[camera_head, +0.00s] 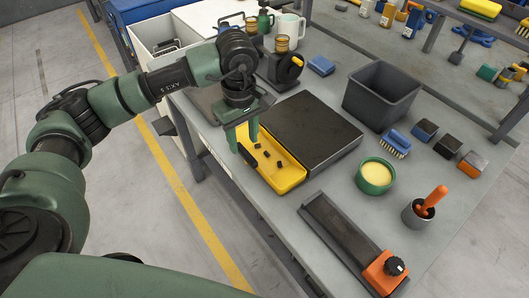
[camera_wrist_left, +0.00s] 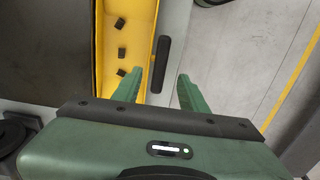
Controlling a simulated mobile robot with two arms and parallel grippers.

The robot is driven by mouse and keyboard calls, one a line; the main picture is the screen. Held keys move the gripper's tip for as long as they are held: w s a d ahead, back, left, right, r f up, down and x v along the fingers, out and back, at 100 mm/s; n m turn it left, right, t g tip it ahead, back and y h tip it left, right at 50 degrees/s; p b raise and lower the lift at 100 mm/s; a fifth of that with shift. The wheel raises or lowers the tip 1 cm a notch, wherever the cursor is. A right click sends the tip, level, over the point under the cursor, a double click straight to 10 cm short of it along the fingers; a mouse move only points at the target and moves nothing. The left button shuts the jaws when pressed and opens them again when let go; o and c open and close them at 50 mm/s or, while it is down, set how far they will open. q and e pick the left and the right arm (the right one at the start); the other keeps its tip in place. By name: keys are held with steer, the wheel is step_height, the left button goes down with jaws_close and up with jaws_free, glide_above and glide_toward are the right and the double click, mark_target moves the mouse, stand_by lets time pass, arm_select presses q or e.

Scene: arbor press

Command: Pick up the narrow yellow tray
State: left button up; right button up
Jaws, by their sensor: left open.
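The narrow yellow tray (camera_head: 287,179) lies on the grey workbench near its left edge, with several small dark pieces in it. In the left wrist view the yellow tray (camera_wrist_left: 143,20) fills the upper left, and a dark bar (camera_wrist_left: 160,64) runs along its outer side. My left gripper (camera_head: 243,138) is open above the tray's far left part, pointing down. In the wrist view its fingers (camera_wrist_left: 158,92) are spread, one over the tray's inside and the other beyond its outer side. I cannot tell the height gap. My right gripper is not in view.
A black flat plate (camera_head: 310,130) lies right beside the tray. A dark bin (camera_head: 381,95), a green-rimmed round tub (camera_head: 375,175), a cup with an orange handle (camera_head: 420,211) and a dark long tray (camera_head: 335,232) stand on the bench (camera_head: 285,212). The floor left of the bench is open.

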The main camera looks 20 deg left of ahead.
mark_target(246, 152)
arm_select(q)
steer(key=f+p, duration=0.1)
steer(key=f, duration=0.1)
steer(key=f+p, duration=0.1)
steer(key=f, duration=0.2)
steer(key=shift+s+d+f, duration=0.15)
steer(key=shift+d+f, duration=0.05)
steer(key=shift+f, duration=0.3)
jaws_close()
stand_by(0.9)
